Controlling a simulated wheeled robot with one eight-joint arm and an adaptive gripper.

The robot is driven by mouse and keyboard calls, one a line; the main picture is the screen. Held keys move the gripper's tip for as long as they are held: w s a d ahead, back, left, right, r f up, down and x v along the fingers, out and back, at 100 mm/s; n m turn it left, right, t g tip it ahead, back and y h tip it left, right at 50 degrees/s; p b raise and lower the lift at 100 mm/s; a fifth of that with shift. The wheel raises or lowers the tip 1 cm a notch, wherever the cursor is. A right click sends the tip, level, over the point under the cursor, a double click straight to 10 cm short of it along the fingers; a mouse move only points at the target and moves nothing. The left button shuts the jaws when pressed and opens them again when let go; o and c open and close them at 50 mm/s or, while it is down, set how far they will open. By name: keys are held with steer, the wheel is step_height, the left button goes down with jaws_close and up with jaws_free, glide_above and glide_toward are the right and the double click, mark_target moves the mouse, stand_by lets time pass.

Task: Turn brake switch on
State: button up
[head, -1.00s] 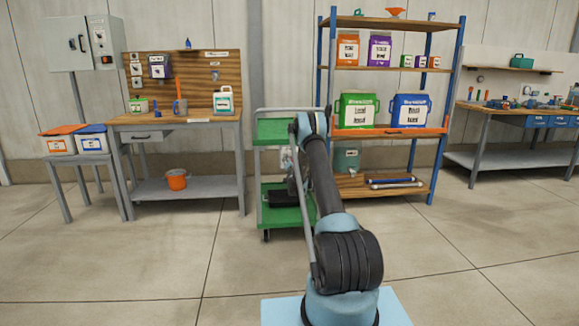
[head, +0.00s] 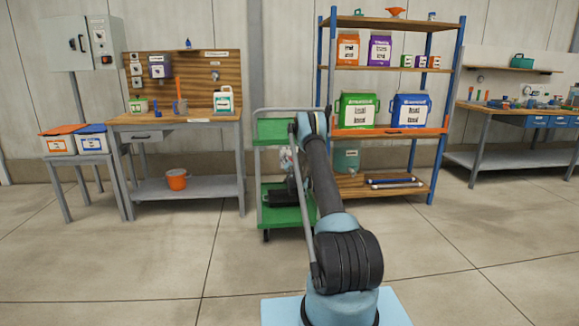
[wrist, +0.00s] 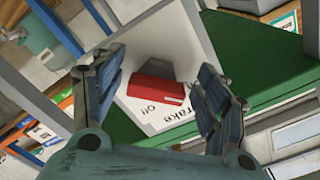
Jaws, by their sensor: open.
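The brake switch (wrist: 155,88) is a red rocker with a grey part beside it, on a white plate (wrist: 180,105) lettered "Off" and "Brake", which reads upside down in the wrist view. The plate is on the green trolley (head: 272,131), seen in the head view. My gripper (wrist: 162,64) is open, with one blue-grey finger on each side of the red rocker. I see no finger touching it, though the depth gap is hard to judge. In the head view my arm hides most of the gripper and the switch.
A wooden workbench (head: 165,119) with a pegboard stands left of the trolley. A blue-posted shelf (head: 395,132) holding several bags and boxes stands close behind it on the right. The trolley's grey frame runs beside my fingers in the wrist view. The floor in front is clear.

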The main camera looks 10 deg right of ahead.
steer(key=s, duration=1.2)
steer(key=shift+a, duration=0.15)
steer(key=s+a+r+n+g+y, duration=0.1)
steer(key=s+r+n+g, duration=0.1)
steer(key=s+r, duration=0.4)
steer(key=s+a+r+n+g+y, duration=0.15)
steer(key=s+r, duration=0.25)
steer(key=r, duration=0.4)
steer(key=s+a+r+n+g, duration=0.15)
steer(key=s+r, duration=0.25)
steer(key=s, duration=0.5)
steer(key=s+d+r+n+g, duration=0.1)
steer(key=s+r+g, duration=0.2)
steer(key=s, duration=0.7)
steer(key=s+d+f+n+g, duration=0.1)
steer(key=s+f+g, duration=0.1)
steer(key=s, duration=1.4)
steer(key=s+d+f+n+g+h, duration=0.1)
steer(key=s+f+g, duration=0.2)
steer(key=s, duration=1.3)
steer(key=s+d+f+n+g+h, duration=0.1)
steer(key=s+f, duration=0.4)
steer(key=s, duration=1.1)
steer(key=shift+d+f+g, duration=0.35)
steer(key=shift+g, duration=0.55)
